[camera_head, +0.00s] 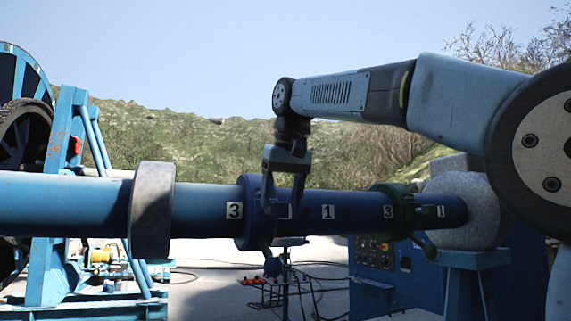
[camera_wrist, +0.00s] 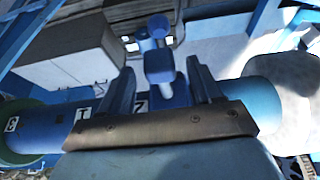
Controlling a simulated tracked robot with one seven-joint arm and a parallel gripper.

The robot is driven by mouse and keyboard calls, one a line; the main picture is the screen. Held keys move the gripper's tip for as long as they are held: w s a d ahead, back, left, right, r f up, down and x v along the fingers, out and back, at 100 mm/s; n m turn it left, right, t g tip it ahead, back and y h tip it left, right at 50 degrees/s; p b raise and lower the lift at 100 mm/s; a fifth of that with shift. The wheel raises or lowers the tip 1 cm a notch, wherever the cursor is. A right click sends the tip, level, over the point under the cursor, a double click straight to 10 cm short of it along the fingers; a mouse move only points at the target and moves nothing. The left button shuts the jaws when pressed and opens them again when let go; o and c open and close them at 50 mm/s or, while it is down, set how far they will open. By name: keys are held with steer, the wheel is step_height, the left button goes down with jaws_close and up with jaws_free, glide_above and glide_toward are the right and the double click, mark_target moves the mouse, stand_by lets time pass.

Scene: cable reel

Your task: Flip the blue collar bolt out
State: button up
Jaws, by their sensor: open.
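The blue collar (camera_head: 247,212) sits around the blue pipe (camera_head: 345,222) in the head view. Its bolt (camera_head: 272,264) hangs below the pipe, with a rounded end. In the wrist view the blue bolt (camera_wrist: 159,64) shows between my fingers in the picture, with blue knobs beyond it. My gripper (camera_head: 283,198) points down onto the pipe just right of the collar, and its fingers are open. In the wrist view my gripper (camera_wrist: 160,74) has one finger on each side of the bolt; I cannot tell whether either touches it.
A green collar (camera_head: 392,210) with a green bolt (camera_head: 425,246) sits farther right on the pipe. A grey ring (camera_head: 153,210) is on the left. A pale round block (camera_head: 468,207) stands at the right pipe end. A blue control box (camera_head: 385,275) stands behind, below the pipe.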

steer(key=v, duration=1.2)
steer(key=s+d+f+m, duration=0.1)
steer(key=s+d+f, duration=0.4)
steer(key=f, duration=1)
steer(key=s+d+f+m+t+h, duration=0.1)
steer(key=s+d+f, duration=0.4)
steer(key=f, duration=0.9)
steer(key=s+d+f+m, duration=0.2)
steer(key=s+d+f, duration=0.3)
steer(key=d+f, duration=0.4)
step_height(320, 180, down, 7)
steer(key=shift+s+d+r+h, duration=0.15)
steer(key=shift+s+d+h, duration=0.15)
steer(key=shift+d, duration=0.05)
